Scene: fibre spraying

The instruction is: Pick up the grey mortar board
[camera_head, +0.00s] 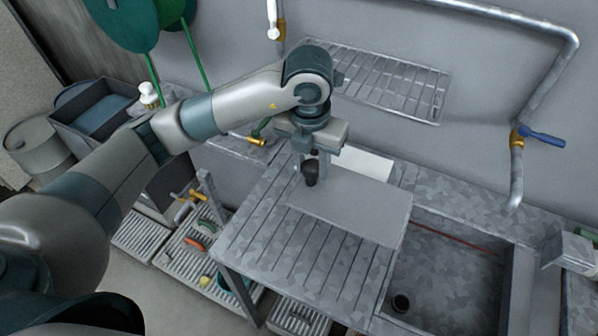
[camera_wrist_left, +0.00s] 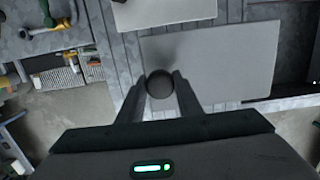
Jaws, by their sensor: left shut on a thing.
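The grey mortar board (camera_head: 355,205) is a flat, pale grey rectangle over the ribbed drainboard, its right end close to the sink. In the left wrist view the board (camera_wrist_left: 225,62) lies beyond my fingers, with a dark round knob or handle (camera_wrist_left: 160,86) at its near left part. My left gripper (camera_head: 311,168) is above the left end of the board. In the wrist view its two fingers (camera_wrist_left: 160,90) are shut on the dark handle from both sides. I cannot tell whether the board touches the drainboard. My right gripper is out of view.
A second pale flat board (camera_head: 365,163) lies behind, near the wall. The sink (camera_head: 445,275) is at the right of the drainboard (camera_head: 290,225). A wire rack (camera_head: 390,85) is on the wall above. A blue-handled tap (camera_head: 540,135) and pipe stand at the right.

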